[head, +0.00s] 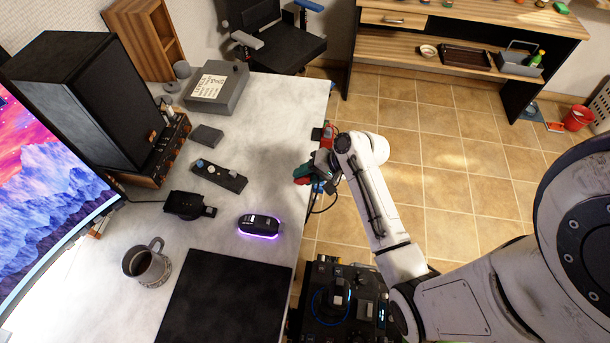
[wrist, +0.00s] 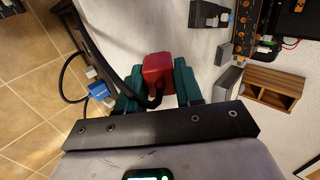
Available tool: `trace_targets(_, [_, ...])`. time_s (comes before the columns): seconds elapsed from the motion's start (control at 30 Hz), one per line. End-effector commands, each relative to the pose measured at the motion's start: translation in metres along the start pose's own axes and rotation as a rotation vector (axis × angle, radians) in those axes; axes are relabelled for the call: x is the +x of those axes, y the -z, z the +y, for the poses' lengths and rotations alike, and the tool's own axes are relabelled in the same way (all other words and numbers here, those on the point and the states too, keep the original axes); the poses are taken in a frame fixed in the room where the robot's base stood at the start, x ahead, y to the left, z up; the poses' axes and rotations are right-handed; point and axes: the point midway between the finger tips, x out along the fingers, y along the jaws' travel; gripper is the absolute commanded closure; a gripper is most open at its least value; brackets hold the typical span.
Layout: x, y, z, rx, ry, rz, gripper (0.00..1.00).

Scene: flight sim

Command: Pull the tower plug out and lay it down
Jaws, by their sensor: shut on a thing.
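My gripper (head: 304,178) is at the right edge of the desk in the head view, with green fingers. In the wrist view the fingers (wrist: 158,84) are shut on a red plug (wrist: 157,69), one finger on each side, and a black cable runs from it. The red plug shows only as a small patch in the head view (head: 301,171). A blue plug (wrist: 74,91) on a black cable is to the left of the fingers in the wrist view, apart from the red one. I cannot tell which plug is the tower's, or whether the red one touches a socket.
The desk (head: 265,165) has bare room left of my gripper. A mouse (head: 260,224), a black mat (head: 222,300), a mug (head: 147,263) and a grey box (head: 216,88) stand on it. A small red item (head: 328,132) is at the desk edge behind my gripper. Tiled floor lies to the right.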

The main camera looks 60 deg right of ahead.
Motion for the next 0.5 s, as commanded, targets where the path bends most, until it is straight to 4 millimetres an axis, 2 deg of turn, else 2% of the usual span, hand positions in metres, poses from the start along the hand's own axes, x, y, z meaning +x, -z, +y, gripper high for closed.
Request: trace_targets(0.5, [0.038, -0.001, -0.011, -0.001, 0.001, 0.000, 1.00])
